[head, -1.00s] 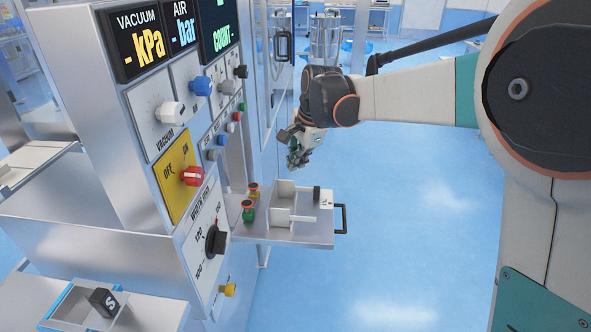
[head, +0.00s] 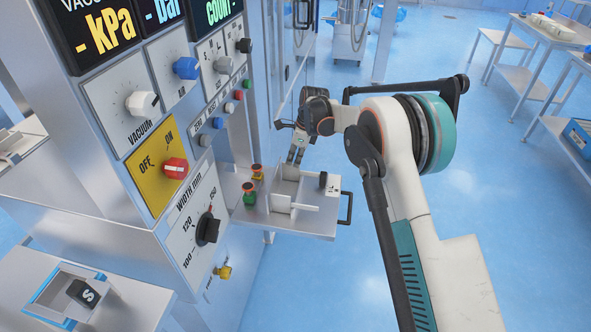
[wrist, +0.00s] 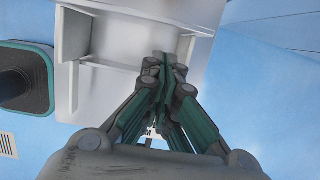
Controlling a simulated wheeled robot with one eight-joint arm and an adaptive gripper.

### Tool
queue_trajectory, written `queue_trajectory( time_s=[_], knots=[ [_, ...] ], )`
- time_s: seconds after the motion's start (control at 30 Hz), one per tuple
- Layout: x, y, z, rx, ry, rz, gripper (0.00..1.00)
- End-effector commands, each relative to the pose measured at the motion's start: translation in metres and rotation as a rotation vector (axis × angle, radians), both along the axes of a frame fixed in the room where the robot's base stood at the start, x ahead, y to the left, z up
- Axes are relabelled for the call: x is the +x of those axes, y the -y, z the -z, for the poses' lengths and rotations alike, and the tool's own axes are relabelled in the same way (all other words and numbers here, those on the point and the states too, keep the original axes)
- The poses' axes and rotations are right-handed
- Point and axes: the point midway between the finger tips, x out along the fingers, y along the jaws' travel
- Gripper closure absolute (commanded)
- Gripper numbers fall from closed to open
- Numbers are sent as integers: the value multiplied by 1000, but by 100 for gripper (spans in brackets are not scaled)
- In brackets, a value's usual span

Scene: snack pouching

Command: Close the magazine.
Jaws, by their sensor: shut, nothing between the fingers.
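The magazine (head: 320,224) is a pale metal tray with upright dividers and a dark handle (head: 346,208) at its right end. It sticks out to the right from the machine's side, and its inside looks empty. My gripper (head: 295,157) points down at the magazine's far side, close to the dividers. In the wrist view my gripper (wrist: 165,70) is shut with nothing between its fingers. The fingertips overlap the pale tray (wrist: 120,20) there; I cannot tell whether they touch it.
The machine's front panel carries a red switch (head: 176,168) and a black width dial (head: 208,229). A green button (head: 249,194) and a red-topped one (head: 257,172) stand beside the tray. A bin with a black block (head: 82,292) is at lower left.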

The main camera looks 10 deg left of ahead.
Motion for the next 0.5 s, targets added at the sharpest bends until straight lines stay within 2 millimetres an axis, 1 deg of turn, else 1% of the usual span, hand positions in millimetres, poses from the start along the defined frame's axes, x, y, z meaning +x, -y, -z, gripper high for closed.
queue_trajectory(
  time_s=[0.17,0.3,0.5],
  knots=[
    [0,-6,25,0,0,-2,100],
    [1,-11,50,0,1,-2,100],
    [1,-19,79,0,2,-3,100]
  ],
)
